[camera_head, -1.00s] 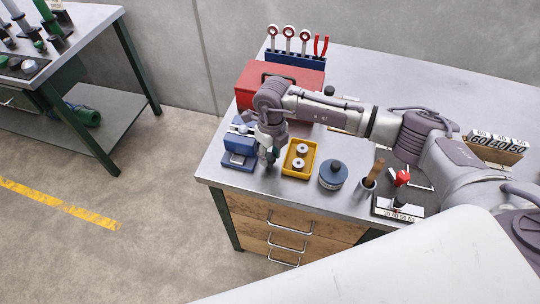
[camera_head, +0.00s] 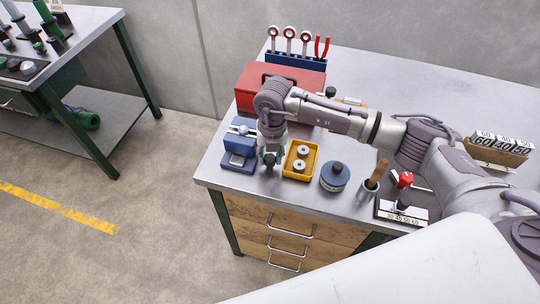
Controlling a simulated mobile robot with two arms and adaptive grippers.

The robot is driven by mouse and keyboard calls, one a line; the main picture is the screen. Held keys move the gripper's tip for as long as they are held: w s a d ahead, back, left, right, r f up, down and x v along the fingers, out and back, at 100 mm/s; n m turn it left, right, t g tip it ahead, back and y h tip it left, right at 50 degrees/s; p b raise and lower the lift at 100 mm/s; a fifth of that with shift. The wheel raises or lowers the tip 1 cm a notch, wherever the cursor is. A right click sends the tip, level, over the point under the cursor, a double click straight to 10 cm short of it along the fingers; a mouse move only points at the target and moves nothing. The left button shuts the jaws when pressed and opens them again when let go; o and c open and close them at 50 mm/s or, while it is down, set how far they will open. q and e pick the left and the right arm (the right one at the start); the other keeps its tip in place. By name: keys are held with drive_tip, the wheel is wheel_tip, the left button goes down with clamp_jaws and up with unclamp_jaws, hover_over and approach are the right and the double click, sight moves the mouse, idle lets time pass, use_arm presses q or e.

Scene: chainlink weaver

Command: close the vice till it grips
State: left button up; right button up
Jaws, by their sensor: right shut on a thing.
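The blue vice (camera_head: 238,153) stands at the left front corner of the workbench, with pale metal at its jaws. My right gripper (camera_head: 269,160) points down just to the right of the vice, between it and a yellow tray. It is shut on the vice's handle, which the fingers and wrist largely hide. The gap between the vice jaws is too small in this view to judge. My left gripper is not in view.
The yellow tray (camera_head: 289,167) with metal rings sits close to the gripper's right. A red toolbox (camera_head: 252,84) stands behind. A blue round tin (camera_head: 334,178) and a cup with a wooden-handled tool (camera_head: 370,191) are farther right. The bench's left edge is close to the vice.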

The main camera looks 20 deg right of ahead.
sight(272, 158)
drive_tip(key=shift+r, duration=0.1)
idle(0.3)
drive_tip(key=o, duration=1.2)
drive_tip(key=shift+c, duration=0.2)
wheel_tip(272, 158, up, 12)
drive_tip(key=shift+d, duration=0.25)
